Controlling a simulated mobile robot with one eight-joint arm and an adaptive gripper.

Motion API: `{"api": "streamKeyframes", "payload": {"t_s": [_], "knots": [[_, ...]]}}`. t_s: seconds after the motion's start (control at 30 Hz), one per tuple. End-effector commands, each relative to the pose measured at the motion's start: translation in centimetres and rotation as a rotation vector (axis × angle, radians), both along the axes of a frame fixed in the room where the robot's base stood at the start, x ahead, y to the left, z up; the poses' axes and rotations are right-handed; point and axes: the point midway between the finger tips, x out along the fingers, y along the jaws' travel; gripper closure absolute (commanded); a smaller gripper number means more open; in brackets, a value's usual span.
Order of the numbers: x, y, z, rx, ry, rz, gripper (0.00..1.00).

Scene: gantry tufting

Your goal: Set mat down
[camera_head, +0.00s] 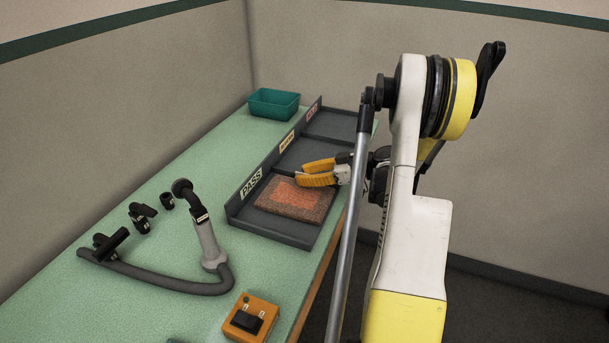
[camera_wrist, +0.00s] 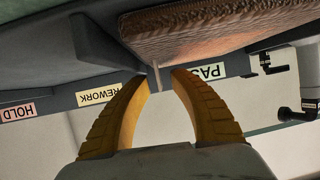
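The mat (camera_head: 296,199) is brown with an orange-red middle. It lies in the PASS compartment of the dark grey tray (camera_head: 270,233) in the head view and looks flat. In the wrist view, which is upside down, the mat (camera_wrist: 215,28) fills the upper right, its near edge and corner showing. My gripper (camera_head: 304,174) has yellow fingers and is at the mat's far edge, near the divider towards the REWORK compartment.
The REWORK and HOLD compartments (camera_head: 330,125) look empty. A teal bin (camera_head: 273,103) stands at the back of the green table (camera_head: 190,155). A tufting tool (camera_head: 207,240) with a hose, small black parts (camera_head: 142,216) and an orange switch box (camera_head: 250,319) are nearer.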

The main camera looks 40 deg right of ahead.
Motion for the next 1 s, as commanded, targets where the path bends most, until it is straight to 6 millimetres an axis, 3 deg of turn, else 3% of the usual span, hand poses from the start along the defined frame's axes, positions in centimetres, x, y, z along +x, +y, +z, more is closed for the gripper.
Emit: {"api": "streamKeyframes", "payload": {"t_s": [0.23,0.7,1.0], "knots": [[-0.8,-0.5,0.8,0.0,0.0,-0.003,0.73],[-8.7,-4.5,4.4,0.0,0.0,-0.003,0.73],[-9.9,-4.9,4.9,0.0,0.002,0.001,0.73]]}}
